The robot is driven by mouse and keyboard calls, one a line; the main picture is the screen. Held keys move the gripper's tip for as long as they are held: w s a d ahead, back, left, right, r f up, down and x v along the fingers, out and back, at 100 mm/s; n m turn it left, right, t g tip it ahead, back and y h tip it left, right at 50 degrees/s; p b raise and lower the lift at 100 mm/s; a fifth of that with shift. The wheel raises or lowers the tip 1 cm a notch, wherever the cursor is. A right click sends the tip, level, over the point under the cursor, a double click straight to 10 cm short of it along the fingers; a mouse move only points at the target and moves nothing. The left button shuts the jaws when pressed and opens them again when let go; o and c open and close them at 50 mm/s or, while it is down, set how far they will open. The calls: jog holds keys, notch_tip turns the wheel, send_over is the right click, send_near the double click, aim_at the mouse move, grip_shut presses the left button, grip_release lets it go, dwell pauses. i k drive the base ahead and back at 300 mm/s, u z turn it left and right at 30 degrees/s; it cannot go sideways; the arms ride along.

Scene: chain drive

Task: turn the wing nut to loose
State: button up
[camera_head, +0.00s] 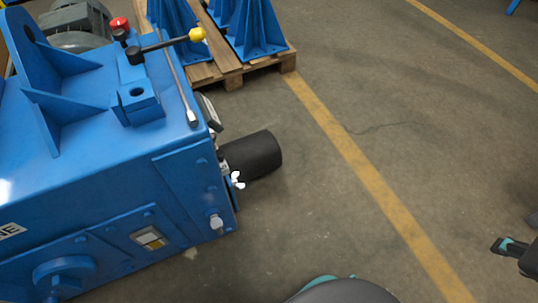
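The wing nut (237,180) is a small white piece at the right side of the blue machine (100,180), just below a black cylinder. It is too small for me to tell how far it is turned. My gripper (516,232) is at the right edge of the head view, partly cut off. Its dark fingertips, one with a teal part, stand apart with nothing seen between them. It is far from the wing nut, across open floor.
The black cylinder (252,155) sticks out from the machine. A lever with a yellow knob (197,34) and a red button (119,23) are on top. A wooden pallet (235,75) with blue brackets (256,35) stands behind. The concrete floor to the right is clear, with yellow lines (350,150).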

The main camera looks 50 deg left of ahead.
aim_at(240, 186)
jog(key=i, duration=1.15)
jog(key=u, duration=1.35)
jog(key=k, duration=0.75)
jog(key=u, duration=1.05)
jog(key=i, duration=0.5)
jog(key=u, duration=0.05)
